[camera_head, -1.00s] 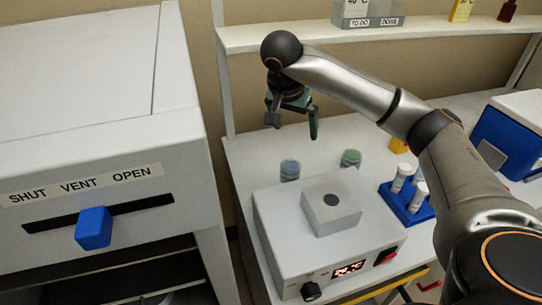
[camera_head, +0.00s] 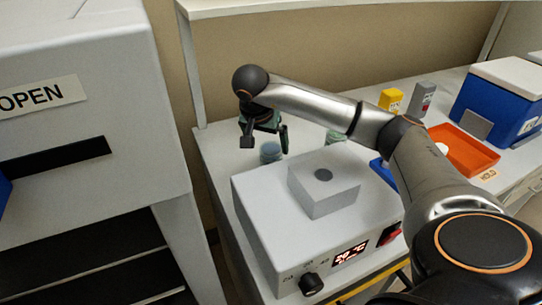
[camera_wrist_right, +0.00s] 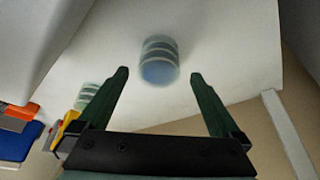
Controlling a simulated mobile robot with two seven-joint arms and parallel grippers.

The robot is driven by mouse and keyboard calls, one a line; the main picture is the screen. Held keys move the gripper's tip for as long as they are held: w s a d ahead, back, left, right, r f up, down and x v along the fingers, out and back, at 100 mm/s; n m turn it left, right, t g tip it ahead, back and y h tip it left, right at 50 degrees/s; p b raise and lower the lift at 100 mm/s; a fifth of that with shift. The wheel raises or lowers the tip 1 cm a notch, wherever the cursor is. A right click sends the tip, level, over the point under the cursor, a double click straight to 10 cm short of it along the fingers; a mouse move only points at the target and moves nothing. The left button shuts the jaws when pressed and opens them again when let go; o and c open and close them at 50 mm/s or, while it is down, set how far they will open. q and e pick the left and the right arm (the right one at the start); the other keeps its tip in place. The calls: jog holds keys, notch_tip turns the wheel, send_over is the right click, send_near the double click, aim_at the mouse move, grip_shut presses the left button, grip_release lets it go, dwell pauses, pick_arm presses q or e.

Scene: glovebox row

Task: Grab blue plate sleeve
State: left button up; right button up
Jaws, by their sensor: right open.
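The blue plate sleeve (camera_head: 270,153) is a short upright stack of clear dishes with blue in them, standing on the white bench behind the grey heater box. In the right wrist view the blue sleeve (camera_wrist_right: 159,62) lies ahead, centred between the finger lines and just past the tips. My right gripper (camera_head: 265,141) is open and empty, with its dark green fingers apart right by the sleeve. It also shows in the wrist view (camera_wrist_right: 160,77). My left gripper is not in view.
A green plate sleeve (camera_head: 336,136) stands to the right, partly behind my right arm. The heater box (camera_head: 270,220) with its raised block (camera_head: 323,190) is in front. An orange tray (camera_head: 465,150) and a blue box (camera_head: 485,112) are further right. A large grey cabinet (camera_head: 90,190) fills the left.

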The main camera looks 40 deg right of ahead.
aim_at(270, 149)
jog(key=shift+x, duration=3)
jog(key=shift+d, duration=0.1)
jog(key=c, duration=1.4)
